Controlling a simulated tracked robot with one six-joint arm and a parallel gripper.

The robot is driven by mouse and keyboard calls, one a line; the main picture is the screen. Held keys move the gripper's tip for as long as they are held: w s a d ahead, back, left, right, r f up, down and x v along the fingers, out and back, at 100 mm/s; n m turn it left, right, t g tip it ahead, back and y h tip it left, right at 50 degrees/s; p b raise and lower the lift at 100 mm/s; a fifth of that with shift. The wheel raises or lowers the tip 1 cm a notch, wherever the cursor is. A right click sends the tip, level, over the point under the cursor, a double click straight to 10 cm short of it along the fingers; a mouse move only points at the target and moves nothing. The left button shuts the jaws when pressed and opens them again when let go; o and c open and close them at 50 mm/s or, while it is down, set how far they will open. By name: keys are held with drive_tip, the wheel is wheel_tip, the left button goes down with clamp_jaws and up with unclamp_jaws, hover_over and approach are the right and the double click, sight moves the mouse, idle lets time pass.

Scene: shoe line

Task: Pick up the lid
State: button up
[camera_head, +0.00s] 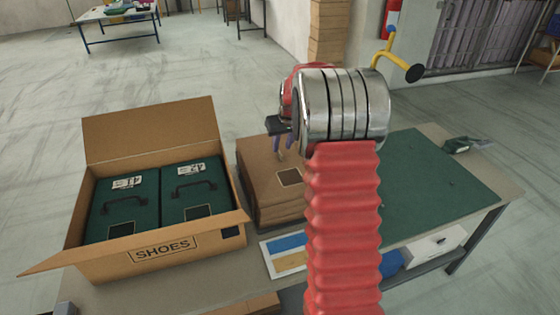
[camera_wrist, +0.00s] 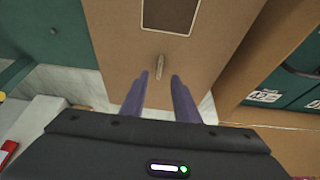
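A brown lid (camera_head: 262,180) with a dark square label lies on top of a brown stack on the table, right of the open carton. In the wrist view the lid (camera_wrist: 115,45) fills the middle, with its label at the top and a small upright tab (camera_wrist: 159,67) near the edge facing me. My gripper (camera_head: 281,150) hangs over the far part of the lid. In the wrist view my gripper (camera_wrist: 160,80) is open and empty. Its two purple fingers are on either side of the tab's line, with the tab just beyond the tips. I cannot tell their height above the lid.
The open carton (camera_head: 110,264) marked SHOES holds two green boxes (camera_head: 188,190) with handles; its wall stands close to the stack. A green mat (camera_head: 440,190) covers the table's right side and is mostly clear. A coloured card (camera_head: 285,262) lies in front of the stack.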

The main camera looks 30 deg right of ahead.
sight(280, 154)
drive_tip(key=shift+x, duration=2.6)
drive_tip(key=shift+s, duration=0.1)
clamp_jaws()
